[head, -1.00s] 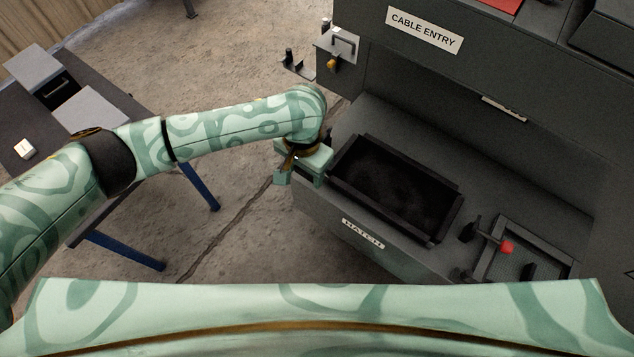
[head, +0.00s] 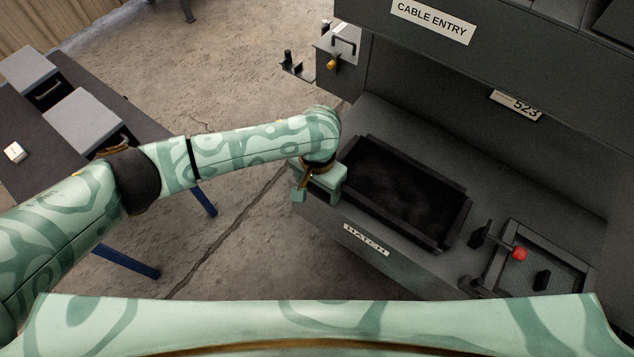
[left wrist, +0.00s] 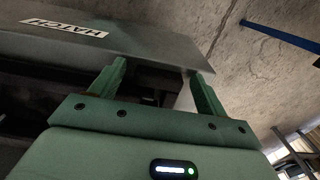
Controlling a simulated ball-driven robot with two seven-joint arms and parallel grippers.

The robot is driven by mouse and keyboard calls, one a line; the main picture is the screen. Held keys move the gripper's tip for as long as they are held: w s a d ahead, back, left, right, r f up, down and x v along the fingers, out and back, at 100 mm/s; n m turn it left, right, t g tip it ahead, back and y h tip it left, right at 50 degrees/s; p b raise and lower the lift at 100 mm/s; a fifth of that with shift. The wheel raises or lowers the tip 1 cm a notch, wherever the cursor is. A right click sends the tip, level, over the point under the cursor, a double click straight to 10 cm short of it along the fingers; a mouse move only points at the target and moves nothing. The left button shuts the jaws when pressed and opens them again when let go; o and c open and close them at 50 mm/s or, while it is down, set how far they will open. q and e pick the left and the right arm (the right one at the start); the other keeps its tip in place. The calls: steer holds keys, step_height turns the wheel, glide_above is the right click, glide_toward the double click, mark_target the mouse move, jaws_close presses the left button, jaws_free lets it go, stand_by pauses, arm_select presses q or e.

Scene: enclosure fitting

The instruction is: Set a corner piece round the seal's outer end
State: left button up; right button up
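My left gripper (head: 312,192) is at the left end of the hatch bench, beside the near left part of the black rectangular frame (head: 452,222). In the left wrist view its two green fingers (left wrist: 158,75) stand well apart. A dark block (left wrist: 155,82) shows in the gap between them; I cannot tell whether it is a corner piece or part of the bench. No clear corner piece or seal end can be picked out. My right gripper is in neither view.
The bench front carries a HATCH label (head: 366,240). A tray (head: 590,270) with a red-knobbed lever (head: 519,254) sits at its right. A wall with a CABLE ENTRY sign (head: 432,22) rises behind. A table with grey boxes (head: 84,118) stands left. Open floor lies between.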

mark_target(317, 188)
arm_select(q)
step_height(317, 188, up, 12)
steer(key=p, duration=0.5)
steer(key=shift+r+p, duration=0.15)
steer(key=shift+p, duration=0.25)
